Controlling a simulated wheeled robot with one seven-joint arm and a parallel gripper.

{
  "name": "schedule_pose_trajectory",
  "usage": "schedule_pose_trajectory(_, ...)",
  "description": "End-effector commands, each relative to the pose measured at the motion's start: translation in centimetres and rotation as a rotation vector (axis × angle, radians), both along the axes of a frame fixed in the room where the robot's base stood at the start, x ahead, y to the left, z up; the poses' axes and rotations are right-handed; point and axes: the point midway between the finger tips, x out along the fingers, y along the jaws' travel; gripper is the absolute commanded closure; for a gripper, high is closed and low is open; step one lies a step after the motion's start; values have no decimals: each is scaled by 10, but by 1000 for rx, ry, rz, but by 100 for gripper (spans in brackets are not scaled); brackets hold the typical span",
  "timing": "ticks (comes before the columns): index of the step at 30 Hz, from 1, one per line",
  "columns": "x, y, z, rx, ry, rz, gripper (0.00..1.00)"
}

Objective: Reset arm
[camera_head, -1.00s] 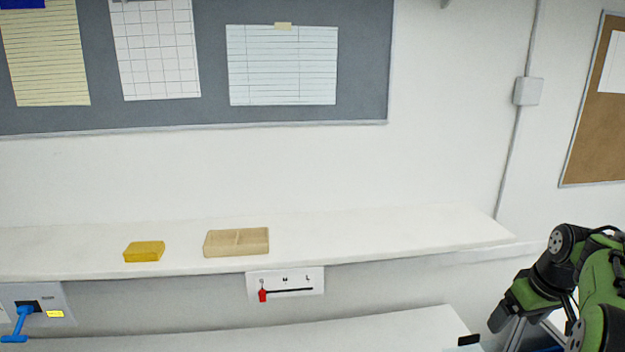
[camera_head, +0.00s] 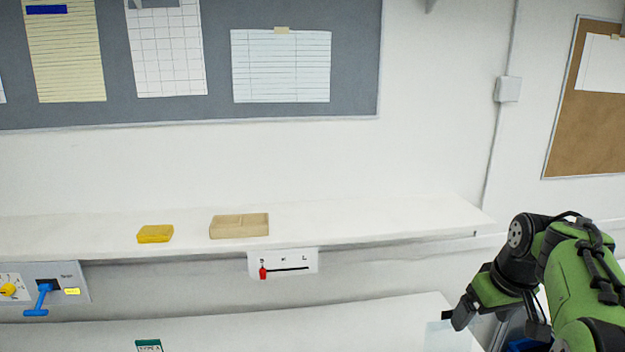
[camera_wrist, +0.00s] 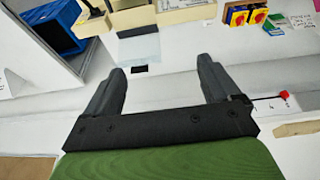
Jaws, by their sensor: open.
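My green and black arm is at the lower right of the head view, with my gripper (camera_head: 462,315) low and to the right of the shelf and wall panels. In the wrist view my gripper (camera_wrist: 160,68) has its two dark fingers wide apart with nothing between them. A yellow rotary knob (camera_head: 8,290) shows on a grey panel at the left edge of the head view, beside a blue lever (camera_head: 42,298). A white slider panel (camera_head: 290,262) under the shelf has a red handle (camera_head: 263,273) at its left end.
A white shelf (camera_head: 350,222) holds a yellow block (camera_head: 155,234) and a tan tray (camera_head: 240,226). A pale work surface (camera_head: 300,325) lies below.

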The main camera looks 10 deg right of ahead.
Motion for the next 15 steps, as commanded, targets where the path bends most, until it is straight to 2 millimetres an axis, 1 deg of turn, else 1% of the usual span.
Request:
schedule_pose_trajectory(1,-4,17,3,-5,-8,5,11)
schedule_pose_trajectory(5,-21,64,10,-13,-29,3,11)
schedule_pose_trajectory(6,-29,80,11,-15,-38,2,11)
schedule_pose_trajectory(8,-45,105,12,-17,-54,2,11)
schedule_pose_trajectory(9,-59,123,10,-18,-66,1,11)
schedule_pose_trajectory(11,-84,151,5,-17,-92,-1,11)
schedule_pose_trajectory(12,-105,168,-3,-14,-109,-3,11)
schedule_pose_trajectory(14,-135,187,-16,-6,-136,-7,11)
schedule_pose_trajectory(15,-153,195,-26,0,-152,-10,11)
